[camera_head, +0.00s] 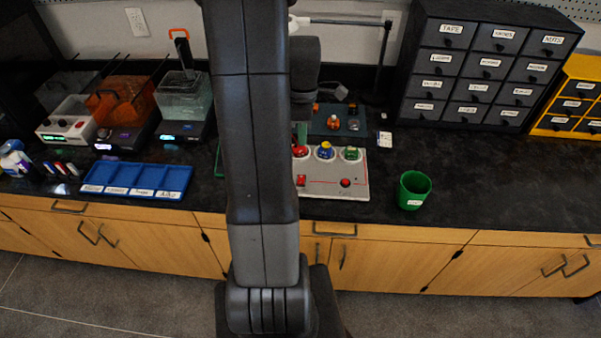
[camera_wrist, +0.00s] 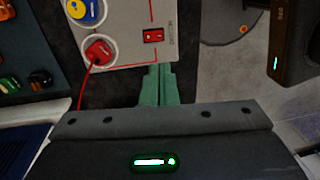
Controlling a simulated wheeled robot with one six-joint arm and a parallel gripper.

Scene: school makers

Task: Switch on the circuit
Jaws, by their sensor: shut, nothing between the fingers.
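A white circuit board (camera_head: 333,187) lies on the dark counter, partly hidden behind my arm in the head view. It carries red, blue and green round parts and a red rocker switch (camera_head: 301,181). In the wrist view the board (camera_wrist: 125,52) is at the top, with the red rocker switch (camera_wrist: 153,36) near its lower edge. A red connector (camera_wrist: 98,50) with a red wire sits left of the switch. My gripper (camera_wrist: 161,68) is shut and empty, its greenish fingertips at the board's edge below the switch in that picture. I cannot tell whether they touch the board.
A green cup (camera_head: 413,190) stands right of the board. A dark tray of components (camera_head: 322,125) lies behind it. A blue compartment tray (camera_head: 137,180) is at the left. A black drawer cabinet (camera_head: 480,62) stands at the back right. The counter right of the cup is clear.

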